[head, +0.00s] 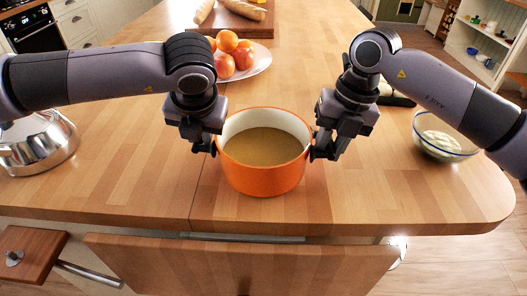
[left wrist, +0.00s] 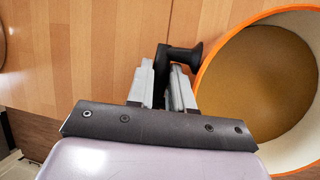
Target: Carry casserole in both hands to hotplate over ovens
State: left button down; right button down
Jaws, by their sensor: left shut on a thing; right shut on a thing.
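An orange casserole (head: 264,180) with a cream inside and brown contents stands near the front edge of the wooden island top. It also shows in the left wrist view (left wrist: 205,70). My left gripper (head: 213,150) is at its left side, shut on the black left handle (left wrist: 182,57). My right gripper (head: 314,152) is at its right side, shut on the casserole's right side; the handle there is mostly hidden by the fingers. The hotplate cannot be made out. An oven (head: 33,33) shows at the far left.
A plate of fruit (head: 262,62) and a board with bread (head: 240,18) lie behind the casserole. A steel kettle (head: 38,142) stands left, a glass bowl (head: 443,138) right. Below the front edge are a wooden panel (head: 245,268) and a knobbed wooden piece (head: 28,252).

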jog(key=shift+r, duration=0.1)
dwell(0.5)
pick_arm(q)
jog(key=shift+w+r, duration=0.1)
jog(key=shift+r, duration=0.1)
pick_arm(e)
jog(key=shift+w+r, duration=0.1)
jog(key=shift+r, duration=0.1)
